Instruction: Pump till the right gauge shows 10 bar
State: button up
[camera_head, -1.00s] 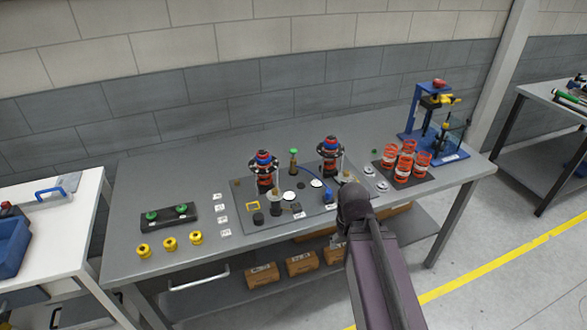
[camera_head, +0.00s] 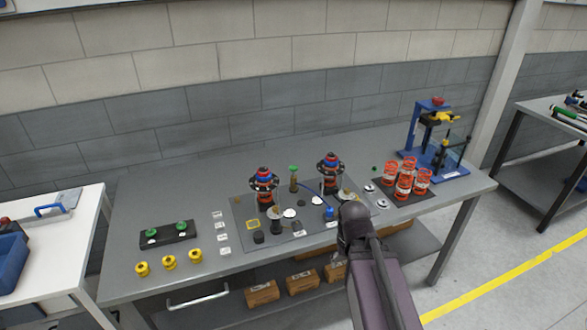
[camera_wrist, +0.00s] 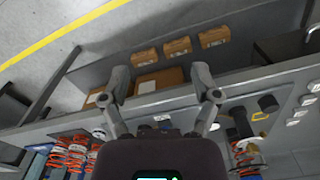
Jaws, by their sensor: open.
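A grey base plate (camera_head: 243,238) on the bench holds two upright units with black rings, blue and red tops, the left unit (camera_head: 264,188) and the right unit (camera_head: 329,170). Between them stands a slim post with a green knob (camera_head: 294,178). Two small white round faces, the left one (camera_head: 289,213) and the right one (camera_head: 317,200), look like gauges; any reading is too small to tell. A blue hose runs to a blue part (camera_head: 329,213). My gripper (camera_wrist: 158,82) is open and empty in the wrist view, over the bench's front side; my arm hides its fingers in the head view.
Orange springs (camera_head: 405,180) stand on a dark mat at the right, with a blue press (camera_head: 433,140) behind. Yellow parts (camera_head: 168,262) and a black block with green knobs (camera_head: 167,236) sit at the left. Brown boxes (camera_head: 262,293) lie on the lower shelf.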

grip_shut()
dwell(1.4)
